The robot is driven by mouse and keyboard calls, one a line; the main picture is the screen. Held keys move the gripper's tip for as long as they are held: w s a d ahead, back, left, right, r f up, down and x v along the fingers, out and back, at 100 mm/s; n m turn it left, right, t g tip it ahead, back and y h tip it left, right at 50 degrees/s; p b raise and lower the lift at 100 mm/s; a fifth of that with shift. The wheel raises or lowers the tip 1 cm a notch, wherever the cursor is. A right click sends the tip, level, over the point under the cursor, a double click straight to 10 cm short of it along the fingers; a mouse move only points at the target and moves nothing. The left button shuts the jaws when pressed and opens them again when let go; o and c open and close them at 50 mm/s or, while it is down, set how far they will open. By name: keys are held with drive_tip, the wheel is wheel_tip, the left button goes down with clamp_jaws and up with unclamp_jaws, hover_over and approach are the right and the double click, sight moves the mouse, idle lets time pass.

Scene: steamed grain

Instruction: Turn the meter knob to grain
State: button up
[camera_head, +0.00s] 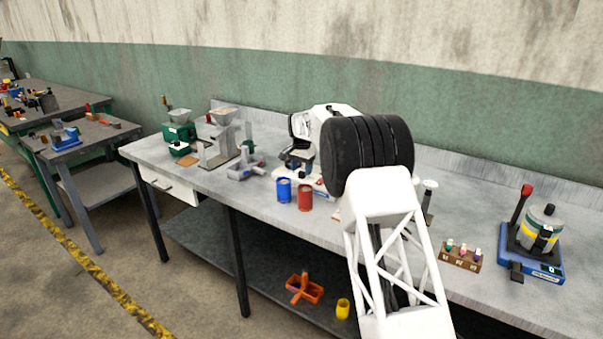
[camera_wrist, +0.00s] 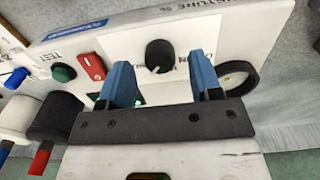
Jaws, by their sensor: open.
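In the wrist view the meter's white panel (camera_wrist: 225,35) carries a round black knob (camera_wrist: 160,54) with a small white mark at its lower edge. Lettering beside the knob is partly hidden and turned, so I cannot read its setting. My gripper (camera_wrist: 163,68) is open, its two blue fingers pointing at the panel, one on each side of the knob. The fingers look apart from the knob; the remaining depth is hard to judge. In the head view the meter (camera_head: 318,189) stands on the bench, mostly hidden behind my arm.
On the panel are a red switch (camera_wrist: 91,66), a green button (camera_wrist: 63,72) and a black ring (camera_wrist: 239,77). On the bench, a blue canister (camera_head: 284,190) and a red canister (camera_head: 305,197) stand close to the meter. A rack of small bottles (camera_head: 461,256) is right.

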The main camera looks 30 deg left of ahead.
drive_tip(key=shift+f, duration=0.9)
drive_tip(key=shift+c, duration=0.3)
drive_tip(key=c, duration=0.9)
